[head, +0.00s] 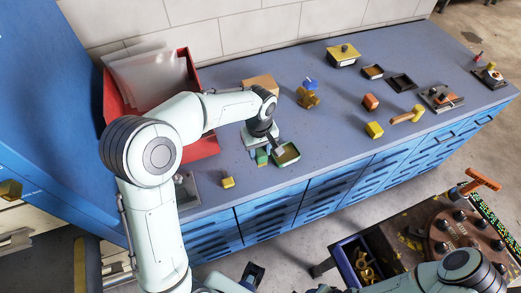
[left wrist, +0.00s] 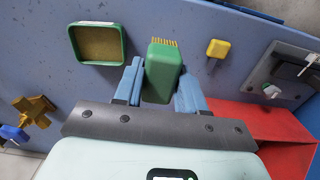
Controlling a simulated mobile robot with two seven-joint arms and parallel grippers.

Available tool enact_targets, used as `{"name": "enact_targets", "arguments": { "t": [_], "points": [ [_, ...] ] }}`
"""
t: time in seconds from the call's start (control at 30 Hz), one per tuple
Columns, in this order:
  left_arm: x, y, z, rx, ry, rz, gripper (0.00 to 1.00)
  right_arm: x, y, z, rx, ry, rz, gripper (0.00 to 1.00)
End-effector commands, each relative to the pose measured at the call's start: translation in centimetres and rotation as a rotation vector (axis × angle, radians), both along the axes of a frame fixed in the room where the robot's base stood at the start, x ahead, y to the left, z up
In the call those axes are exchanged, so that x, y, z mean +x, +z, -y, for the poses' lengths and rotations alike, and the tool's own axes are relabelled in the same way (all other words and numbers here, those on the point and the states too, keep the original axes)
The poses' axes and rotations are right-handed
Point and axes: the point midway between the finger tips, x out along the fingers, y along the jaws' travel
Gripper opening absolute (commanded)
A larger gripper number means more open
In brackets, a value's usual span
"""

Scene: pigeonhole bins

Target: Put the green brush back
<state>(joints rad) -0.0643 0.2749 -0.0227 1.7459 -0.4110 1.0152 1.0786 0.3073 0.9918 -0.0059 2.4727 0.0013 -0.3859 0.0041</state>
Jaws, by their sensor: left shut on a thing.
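The green brush (left wrist: 163,75), a green block with yellow bristles at its far end, is between the blue fingers of my left gripper (left wrist: 160,88), which is shut on it. In the head view the brush (head: 262,157) shows small beneath my left gripper (head: 268,146), over the bench near its front edge. A green-rimmed tray with a brown inside (head: 287,153) is just right of it; in the left wrist view this tray (left wrist: 97,43) is to the left, apart from the brush. I cannot tell whether the brush touches the bench. My right gripper is not visible.
A red bin (head: 205,146) stands left on the blue-grey bench (head: 330,125). A yellow block (head: 227,182) lies near the front edge. A cardboard-coloured box (head: 260,84), a brass part (head: 307,97) and a yellow cube (head: 374,130) stand farther along.

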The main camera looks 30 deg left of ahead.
Motion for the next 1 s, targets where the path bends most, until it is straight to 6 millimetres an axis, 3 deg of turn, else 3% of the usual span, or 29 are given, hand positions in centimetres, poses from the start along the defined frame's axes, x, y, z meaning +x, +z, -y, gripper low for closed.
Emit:
{"name": "enact_targets", "arguments": {
  "t": [0.57,1.0],
  "points": [
    [0.0,-0.3,0.0,0.000,0.002,0.000,0.00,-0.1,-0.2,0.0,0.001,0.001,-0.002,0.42],
    [-0.1,-4.5,0.0,0.001,0.002,-0.002,0.00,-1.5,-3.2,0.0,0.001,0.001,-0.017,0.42]
  ]
}}
